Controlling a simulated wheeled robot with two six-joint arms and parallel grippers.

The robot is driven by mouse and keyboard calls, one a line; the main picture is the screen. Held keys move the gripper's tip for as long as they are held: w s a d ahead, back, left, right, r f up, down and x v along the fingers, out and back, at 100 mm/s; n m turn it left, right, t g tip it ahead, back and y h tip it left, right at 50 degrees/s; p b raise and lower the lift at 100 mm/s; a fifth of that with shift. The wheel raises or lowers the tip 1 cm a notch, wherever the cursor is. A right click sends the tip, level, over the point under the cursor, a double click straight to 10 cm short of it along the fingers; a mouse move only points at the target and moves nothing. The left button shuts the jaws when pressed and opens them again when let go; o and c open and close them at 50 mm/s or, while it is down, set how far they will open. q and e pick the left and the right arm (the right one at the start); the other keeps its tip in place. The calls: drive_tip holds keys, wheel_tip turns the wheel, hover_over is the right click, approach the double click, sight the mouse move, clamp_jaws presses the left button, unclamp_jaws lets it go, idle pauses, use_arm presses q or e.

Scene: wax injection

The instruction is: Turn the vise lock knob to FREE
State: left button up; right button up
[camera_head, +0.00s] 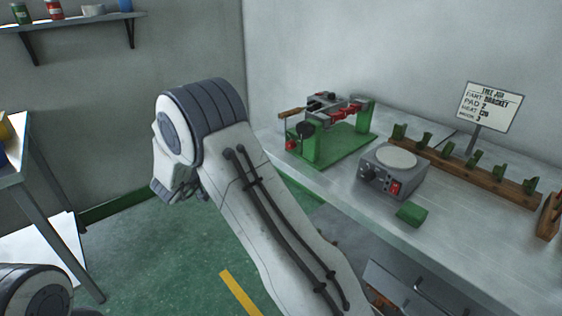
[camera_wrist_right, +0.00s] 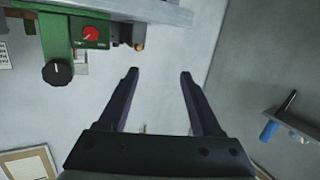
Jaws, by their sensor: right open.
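The green vise stand (camera_head: 330,146) stands on the bench in the head view, with a grey and red vise on top. A black knob (camera_head: 305,129) is on its near left end, and a smaller red knob (camera_head: 291,145) sits lower beside it. In the right wrist view the black knob (camera_wrist_right: 57,72) and the red dial (camera_wrist_right: 91,33) on a green box show at upper left. I cannot read any lock marking. My right gripper (camera_wrist_right: 158,76) is open and empty, its fingers pointing up the picture, apart from both knobs. My left gripper is out of view.
A grey box (camera_head: 395,172) with a round pad and red switch stands right of the vise. A green block (camera_head: 411,214) lies before it. A wooden rack (camera_head: 470,172) and a sign (camera_head: 489,106) are behind. A shelf (camera_head: 75,21) hangs at left.

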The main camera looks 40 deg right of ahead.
sight(288, 146)
drive_tip(key=s+d+f+m+g+h+b, duration=0.1)
drive_tip(key=s+d+f+m+g+h, duration=0.25)
drive_tip(key=s+d+g, duration=0.3)
drive_tip(key=shift+h, duration=0.25)
drive_tip(key=d, duration=0.3)
drive_tip(key=w+d, duration=0.1)
drive_tip(key=d, duration=0.6)
drive_tip(key=shift+w+d, duration=0.3)
drive_tip(key=shift+d, duration=0.1)
drive_tip(key=shift+c, duration=0.3)
clamp_jaws()
